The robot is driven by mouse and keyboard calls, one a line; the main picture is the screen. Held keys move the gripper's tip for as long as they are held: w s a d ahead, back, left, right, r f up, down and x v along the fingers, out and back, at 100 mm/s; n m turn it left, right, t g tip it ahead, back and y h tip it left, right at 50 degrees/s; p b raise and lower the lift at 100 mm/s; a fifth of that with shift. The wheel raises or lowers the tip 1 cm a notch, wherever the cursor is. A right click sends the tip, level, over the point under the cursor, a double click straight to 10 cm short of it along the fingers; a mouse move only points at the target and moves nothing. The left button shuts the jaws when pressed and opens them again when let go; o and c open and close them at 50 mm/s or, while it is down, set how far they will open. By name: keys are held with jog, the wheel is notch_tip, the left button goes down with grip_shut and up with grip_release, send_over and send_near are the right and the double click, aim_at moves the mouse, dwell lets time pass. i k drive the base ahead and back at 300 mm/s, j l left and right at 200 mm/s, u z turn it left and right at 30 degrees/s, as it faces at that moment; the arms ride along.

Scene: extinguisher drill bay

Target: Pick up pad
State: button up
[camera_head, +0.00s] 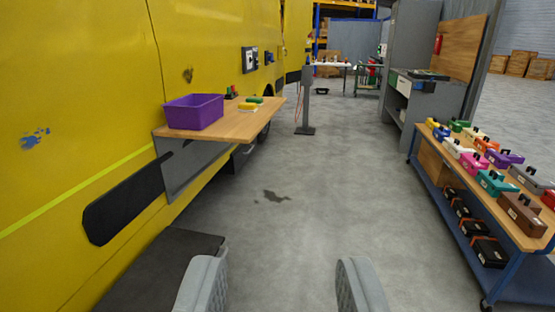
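My gripper (281,284) shows at the bottom of the view with its two grey fingers wide apart and nothing between them. It is open above the grey floor. I cannot tell for sure which thing is the pad. A small yellow item (247,107) and a small green item (255,100) lie on the wooden shelf (230,127) on the yellow wall, and both are too small to make out. They are ahead and left of my gripper, well out of its reach. A purple bin (194,111) stands on the same shelf, its inside mostly hidden.
A cart (428,180) with several coloured boxes on top and black cases below stands at the right. A grey post (306,100) stands ahead, with a grey workbench (425,95) to its right. The floor between shelf and cart is clear, with a dark stain (273,196).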

aim_at(258, 101)
jog(key=i+z, duration=0.15)
jog(key=i, duration=1.5)
jog(key=i+u, duration=0.15)
jog(key=i, duration=0.4)
jog(key=i+l+u, duration=0.1)
jog(key=i, duration=0.45)
jog(key=i+l+u, duration=0.15)
jog(key=i+l, duration=0.15)
jog(key=i, duration=0.25)
jog(key=i+l+u, duration=0.4)
jog(key=i+u, duration=0.15)
jog(key=i, duration=0.15)
